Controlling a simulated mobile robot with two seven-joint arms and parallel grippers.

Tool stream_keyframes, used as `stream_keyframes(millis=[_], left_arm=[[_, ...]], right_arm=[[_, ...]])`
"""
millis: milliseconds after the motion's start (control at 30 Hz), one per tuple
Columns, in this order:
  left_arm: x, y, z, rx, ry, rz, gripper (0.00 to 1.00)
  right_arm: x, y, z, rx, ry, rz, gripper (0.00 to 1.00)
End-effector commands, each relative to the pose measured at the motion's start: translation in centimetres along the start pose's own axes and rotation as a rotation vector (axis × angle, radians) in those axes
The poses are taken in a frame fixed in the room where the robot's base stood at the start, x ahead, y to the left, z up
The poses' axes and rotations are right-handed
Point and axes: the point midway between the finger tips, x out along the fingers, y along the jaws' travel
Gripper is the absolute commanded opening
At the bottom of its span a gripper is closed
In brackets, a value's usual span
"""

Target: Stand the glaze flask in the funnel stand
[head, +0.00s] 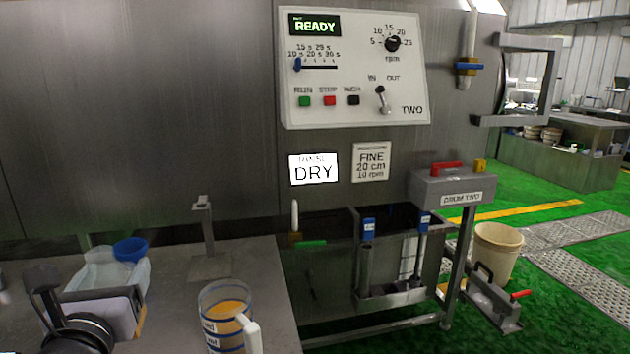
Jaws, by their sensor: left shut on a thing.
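My left gripper (108,306) is low at the left, over the bench, seen from behind. Its fingertips are hidden by its own body. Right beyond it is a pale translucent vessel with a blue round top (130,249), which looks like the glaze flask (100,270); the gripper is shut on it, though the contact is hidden. A grey metal post on a flat base plate (210,267), possibly the funnel stand (204,232), rises from the bench to the right of the flask, apart from it. My right gripper is not in view.
A clear jug (225,308) with orange contents and a white handle stands near the bench's front right. The steel drum wall with its control panel (355,68) rises behind. A rack (390,295) hangs right of the bench. Bare bench (165,315) lies between gripper and jug.

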Motion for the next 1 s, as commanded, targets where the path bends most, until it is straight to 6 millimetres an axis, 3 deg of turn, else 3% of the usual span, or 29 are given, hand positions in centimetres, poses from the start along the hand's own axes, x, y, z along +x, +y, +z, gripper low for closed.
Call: stream_keyframes(millis=[33, 300, 500, 700, 1000], left_arm=[[-0.4, -0.5, -1.5, -0.002, 0.006, -0.018, 0.39], [-3.7, -3.0, -8.1, -0.003, -0.001, -0.128, 0.39], [-6.7, -4.6, -11.8, -0.002, 0.002, -0.203, 0.39], [-8.4, -5.4, -13.4, 0.0, 0.003, -0.244, 0.39], [-8.7, -5.6, -13.6, 0.006, 0.0, -0.256, 0.39]], right_arm=[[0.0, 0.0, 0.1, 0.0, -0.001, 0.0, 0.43], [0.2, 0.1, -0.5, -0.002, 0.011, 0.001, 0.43], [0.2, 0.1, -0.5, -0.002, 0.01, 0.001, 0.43], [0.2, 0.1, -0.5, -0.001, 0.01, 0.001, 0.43], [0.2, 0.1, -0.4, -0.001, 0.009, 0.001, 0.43]])
